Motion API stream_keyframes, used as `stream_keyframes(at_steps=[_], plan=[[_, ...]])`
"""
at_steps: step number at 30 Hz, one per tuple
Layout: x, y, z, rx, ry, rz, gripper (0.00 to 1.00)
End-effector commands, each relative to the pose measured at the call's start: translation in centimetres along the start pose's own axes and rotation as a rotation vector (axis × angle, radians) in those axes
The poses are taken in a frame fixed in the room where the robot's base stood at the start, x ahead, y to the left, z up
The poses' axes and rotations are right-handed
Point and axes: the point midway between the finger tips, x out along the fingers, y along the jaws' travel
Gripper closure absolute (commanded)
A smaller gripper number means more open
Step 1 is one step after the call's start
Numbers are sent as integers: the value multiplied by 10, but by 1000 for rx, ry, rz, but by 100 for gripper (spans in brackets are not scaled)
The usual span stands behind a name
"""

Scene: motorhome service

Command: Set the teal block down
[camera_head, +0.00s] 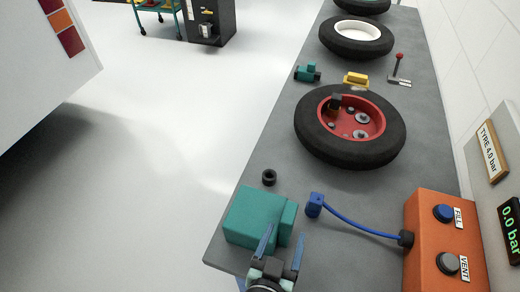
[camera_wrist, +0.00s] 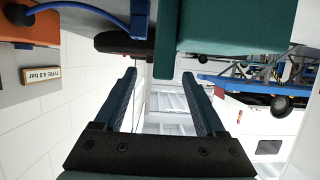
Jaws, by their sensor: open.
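The teal block (camera_head: 252,214) sits at the near left corner of the grey bench, with a narrower teal part (camera_head: 288,222) along its right side. In the wrist view the teal block (camera_wrist: 235,25) fills the upper right, beyond the fingertips. My gripper (camera_head: 283,236) is at the block's near side, its two blue fingers apart. I cannot tell whether a finger touches the block.
A blue connector (camera_head: 315,205) on a hose leads to an orange box (camera_head: 442,240) at right. A black ring (camera_head: 269,177) lies behind the block. A red-hubbed wheel (camera_head: 350,126) and a small teal-and-black part (camera_head: 308,72) are farther back. Open floor (camera_head: 150,190) lies left.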

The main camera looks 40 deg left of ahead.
Motion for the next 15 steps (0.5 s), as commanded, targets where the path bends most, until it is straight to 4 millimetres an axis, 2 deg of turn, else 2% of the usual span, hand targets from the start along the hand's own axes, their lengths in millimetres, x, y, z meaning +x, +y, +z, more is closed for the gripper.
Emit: stream_keyframes(at_steps=[3,10,15], plan=[[12,0,-1,0,1,0,27],[25,-1,-3,1,1,1,27],[48,-4,-8,0,2,2,27]])
